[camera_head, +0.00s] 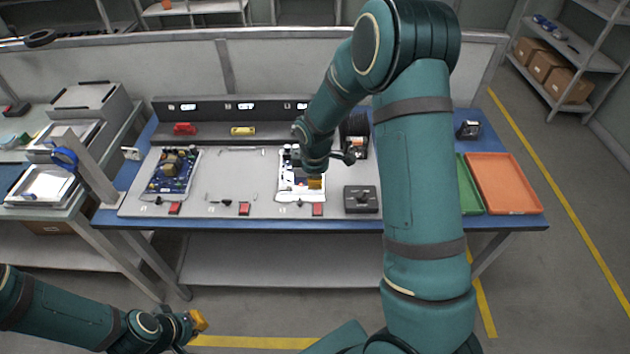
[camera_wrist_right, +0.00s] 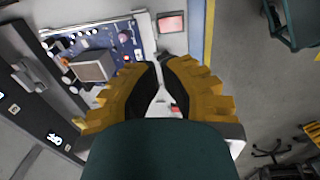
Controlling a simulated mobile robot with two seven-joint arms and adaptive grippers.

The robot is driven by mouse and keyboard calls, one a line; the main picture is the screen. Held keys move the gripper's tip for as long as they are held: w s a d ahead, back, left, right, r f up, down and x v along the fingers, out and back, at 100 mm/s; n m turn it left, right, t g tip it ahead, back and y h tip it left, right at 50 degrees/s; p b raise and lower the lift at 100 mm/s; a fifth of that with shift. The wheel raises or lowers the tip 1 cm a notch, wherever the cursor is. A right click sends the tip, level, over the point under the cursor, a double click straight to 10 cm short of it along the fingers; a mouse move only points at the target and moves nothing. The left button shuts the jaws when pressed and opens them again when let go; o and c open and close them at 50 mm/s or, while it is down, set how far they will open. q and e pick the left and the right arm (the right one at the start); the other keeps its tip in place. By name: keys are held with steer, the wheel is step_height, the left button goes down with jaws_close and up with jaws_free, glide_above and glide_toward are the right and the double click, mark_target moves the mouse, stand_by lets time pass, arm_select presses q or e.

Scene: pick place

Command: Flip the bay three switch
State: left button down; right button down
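Three bays run along the grey panel on the bench. Bay three is the right one, with a white-edged board (camera_head: 288,190) partly hidden by my right arm. A red indicator (camera_head: 318,209) sits at its front right corner. A small dark switch (camera_head: 299,203) lies left of the indicator; its position is too small to read. My right gripper (camera_head: 315,182) is over bay three, mostly hidden there. In the right wrist view its yellow fingers (camera_wrist_right: 157,66) nearly meet, with nothing seen held. My left gripper (camera_head: 197,320) is low, in front of the bench; its opening is unclear.
A blue board (camera_head: 170,172) fills the left bay; the middle bay (camera_head: 240,175) looks empty. A black box (camera_head: 361,199) stands right of bay three. Green (camera_head: 468,188) and orange (camera_head: 502,183) trays lie at the right. A dark shelf (camera_head: 220,130) stands behind the bays.

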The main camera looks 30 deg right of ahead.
mark_target(315, 204)
steer(key=f, duration=0.7)
steer(key=w+f+b, duration=0.1)
steer(key=f, duration=0.3)
steer(key=shift+w+d+f, duration=0.1)
steer(key=shift+d+f, duration=0.1)
steer(key=shift+d, duration=0.2)
steer(key=shift+w+d+f+g, duration=0.1)
steer(key=shift+f+g, duration=0.2)
steer(key=shift+f, duration=0.15)
steer(key=shift+f+y+b, duration=0.25)
steer(key=shift+y+b, duration=0.15)
steer(key=shift+b, duration=0.5)
steer(key=shift+r, duration=0.1)
steer(key=shift+r+p, duration=0.1)
steer(key=shift+p, duration=0.2)
steer(key=shift+r+p, duration=0.35)
steer(key=shift+r, duration=0.3)
steer(key=shift+w, duration=0.1)
